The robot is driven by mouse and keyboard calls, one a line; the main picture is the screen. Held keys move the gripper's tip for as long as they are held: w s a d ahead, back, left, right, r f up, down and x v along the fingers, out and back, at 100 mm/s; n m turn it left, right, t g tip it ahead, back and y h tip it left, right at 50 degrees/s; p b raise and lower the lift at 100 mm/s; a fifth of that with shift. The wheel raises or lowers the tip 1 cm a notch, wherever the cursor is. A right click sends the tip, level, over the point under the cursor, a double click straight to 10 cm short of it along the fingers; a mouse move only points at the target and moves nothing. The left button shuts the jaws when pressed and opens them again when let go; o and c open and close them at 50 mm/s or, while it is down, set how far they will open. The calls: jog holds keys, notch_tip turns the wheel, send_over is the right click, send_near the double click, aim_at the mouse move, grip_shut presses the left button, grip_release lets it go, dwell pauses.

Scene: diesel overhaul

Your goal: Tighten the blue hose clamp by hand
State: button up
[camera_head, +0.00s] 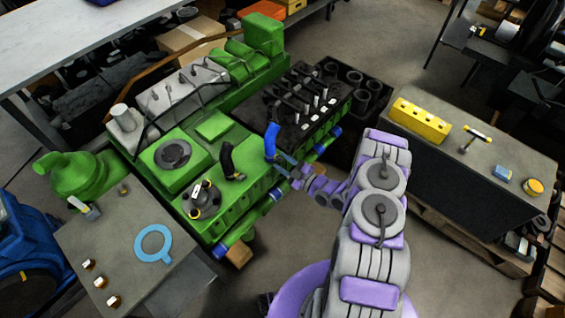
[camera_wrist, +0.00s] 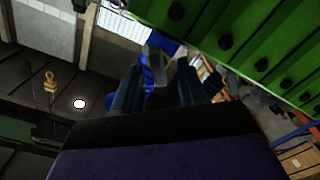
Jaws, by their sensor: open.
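A blue hose (camera_head: 271,138) stands upright on the side of the green diesel engine (camera_head: 235,143), beside its dark top section. No separate clamp can be made out on it in the head view. My gripper (camera_head: 284,165) is open beside the lower end of the blue hose, with my purple and grey arm reaching in from the lower right. In the wrist view, a blue part (camera_wrist: 154,66) with a dull, curved piece by it shows between and beyond my two dark fingers. I cannot tell whether the fingers touch it.
A black hose (camera_head: 228,160) rises from the engine left of the blue one. A bench at the lower left bears a light blue ring (camera_head: 153,243). A bench at the right bears a yellow block (camera_head: 419,121) and small parts.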

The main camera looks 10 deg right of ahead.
jog(key=shift+w+a, duration=0.25)
jog(key=shift+w, duration=0.1)
jog(key=shift+d, duration=0.1)
jog(key=shift+c, duration=0.6)
grip_shut()
